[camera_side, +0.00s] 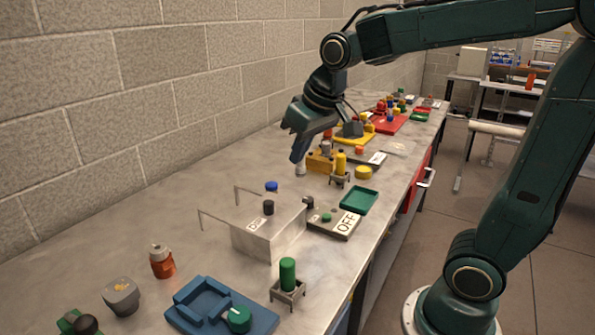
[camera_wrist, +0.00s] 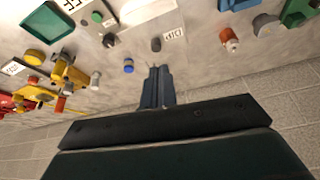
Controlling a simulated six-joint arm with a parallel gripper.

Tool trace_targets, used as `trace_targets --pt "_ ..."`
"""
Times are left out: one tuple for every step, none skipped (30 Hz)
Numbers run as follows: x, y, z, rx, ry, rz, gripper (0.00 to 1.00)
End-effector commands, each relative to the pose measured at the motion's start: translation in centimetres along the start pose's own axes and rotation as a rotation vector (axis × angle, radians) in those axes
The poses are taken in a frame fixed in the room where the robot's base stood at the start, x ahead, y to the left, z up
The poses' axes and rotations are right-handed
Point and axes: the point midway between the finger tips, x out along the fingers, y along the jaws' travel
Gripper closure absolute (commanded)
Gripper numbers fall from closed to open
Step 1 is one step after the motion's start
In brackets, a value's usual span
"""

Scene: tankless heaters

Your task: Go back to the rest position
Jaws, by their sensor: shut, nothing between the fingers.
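My gripper (camera_side: 299,150) is above the bench, left of the yellow blocks in the side view. In the wrist view my gripper (camera_wrist: 154,72) shows its fingers together, with nothing between them. A small white cylinder (camera_side: 300,169) stands just below or behind the fingertips in the side view; I cannot tell whether they touch. In the wrist view the fingertips point over bare bench near a blue knob (camera_wrist: 128,66) and a dark knob (camera_wrist: 156,44), apart from both.
A metal box (camera_side: 270,235) with a dark knob and a panel marked OFF (camera_side: 335,222) stand in front. A green tray (camera_side: 358,201), a yellow block (camera_side: 321,161) and a red tray (camera_side: 390,122) lie along the bench. A block wall (camera_side: 110,110) runs behind; its near side is clear.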

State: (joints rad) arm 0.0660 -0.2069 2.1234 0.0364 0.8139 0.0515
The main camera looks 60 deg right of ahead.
Motion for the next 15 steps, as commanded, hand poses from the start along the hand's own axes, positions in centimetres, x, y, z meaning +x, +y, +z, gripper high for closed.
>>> trace_targets --pt "-0.8 -0.1 1.1 -0.01 0.009 -0.005 1.0" --pt "-1.2 -0.2 1.8 -0.016 0.011 -0.008 1.0" --pt "-1.6 -0.3 2.6 -0.024 0.016 -0.011 1.0" --pt "-2.0 -0.3 3.2 -0.029 0.019 -0.014 1.0" --pt "-2.3 -0.4 3.8 -0.035 0.024 -0.016 1.0" --pt "-2.7 -0.4 4.7 -0.042 0.028 -0.019 1.0" --pt "-2.9 -0.5 5.3 -0.047 0.031 -0.021 1.0" --pt "-3.2 -0.5 6.0 -0.053 0.035 -0.024 1.0" --pt "-3.5 -0.5 6.9 -0.06 0.038 -0.027 1.0" --pt "-3.7 -0.5 7.5 -0.066 0.042 -0.029 1.0" --pt "-3.9 -0.5 8.2 -0.072 0.045 -0.031 1.0" --pt "-4.1 -0.6 9.0 -0.08 0.05 -0.034 1.0" --pt "-4.2 -0.6 9.7 -0.086 0.053 -0.037 1.0" --pt "-4.4 -0.6 10.3 -0.091 0.057 -0.039 1.0" --pt "-4.5 -0.6 11.1 -0.099 0.061 -0.042 1.0"
